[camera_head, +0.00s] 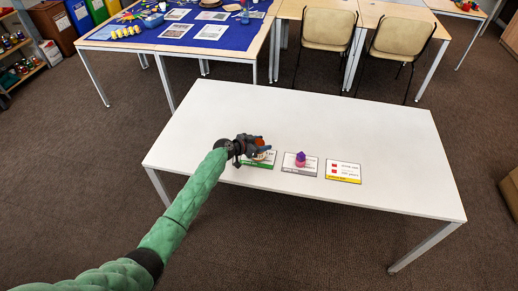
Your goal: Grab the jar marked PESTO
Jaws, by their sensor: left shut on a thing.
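My left gripper (258,145) is low over the left end of the row of cards on the white table (350,112). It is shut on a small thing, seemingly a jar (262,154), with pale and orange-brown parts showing. The fingers hide much of it, and I cannot read any label, so I cannot tell whether it says PESTO. The held thing is over the green-edged card (266,164); I cannot tell whether it touches the card. My right gripper is not in view.
A grey-edged card (291,168) bears a small purple and pink thing (300,159). A yellow-edged card (343,179) with red marks lies to its right. The rest of the white table is clear. Behind stand a blue-covered table (240,38) and two chairs (327,28).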

